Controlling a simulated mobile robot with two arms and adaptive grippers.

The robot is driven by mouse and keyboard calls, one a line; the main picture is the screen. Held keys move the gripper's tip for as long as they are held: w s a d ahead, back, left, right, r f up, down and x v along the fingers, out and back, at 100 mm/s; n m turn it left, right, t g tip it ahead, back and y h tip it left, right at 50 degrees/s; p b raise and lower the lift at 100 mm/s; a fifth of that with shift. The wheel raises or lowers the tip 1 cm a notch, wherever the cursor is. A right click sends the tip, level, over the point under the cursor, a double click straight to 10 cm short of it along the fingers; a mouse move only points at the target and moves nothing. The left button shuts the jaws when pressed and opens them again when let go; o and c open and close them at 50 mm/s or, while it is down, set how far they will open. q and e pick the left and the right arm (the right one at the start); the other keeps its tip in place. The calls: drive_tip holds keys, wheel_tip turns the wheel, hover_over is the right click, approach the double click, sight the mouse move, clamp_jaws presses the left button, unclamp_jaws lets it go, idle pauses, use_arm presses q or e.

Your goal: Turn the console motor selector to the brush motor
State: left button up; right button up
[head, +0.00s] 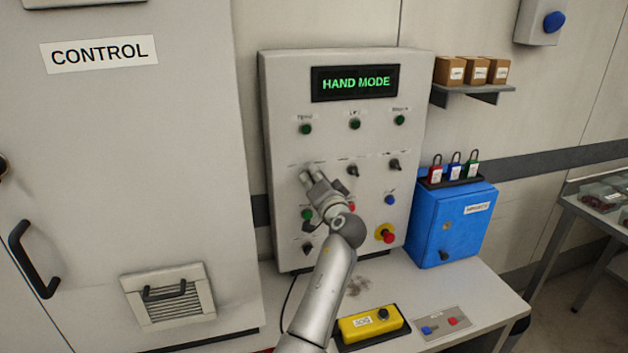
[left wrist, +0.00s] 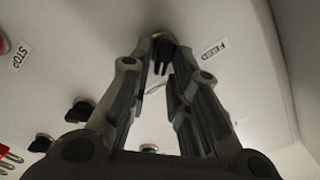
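The grey console (head: 285,90) has a screen (head: 355,82) reading HAND MODE. My left gripper (head: 309,174) is at the left end of the panel's middle row and covers the control there. In the left wrist view a black selector knob (left wrist: 162,56) sits between the tips of my left gripper (left wrist: 161,62). The fingers are narrowly apart; whether they press on the knob is unclear. A label reading FEED (left wrist: 214,50) is beside it. Two more black selectors (head: 352,171) and (head: 394,165) sit to the right; the small panel labels are unreadable. My right gripper is out of view.
Below are a blue button (head: 389,200), a red emergency stop (head: 385,234) and a lower black selector (head: 307,248). A blue box (head: 450,225) with padlocks stands at right. A yellow control box (head: 371,325) lies on the table. A control cabinet (head: 120,200) stands at left.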

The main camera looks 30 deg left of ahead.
use_arm(q)
drive_tip(key=shift+o, duration=0.7)
drive_tip(key=v, duration=0.7)
drive_tip(key=shift+s+d, duration=0.15)
drive_tip(key=shift+d, duration=0.05)
drive_tip(key=shift+f, duration=0.1)
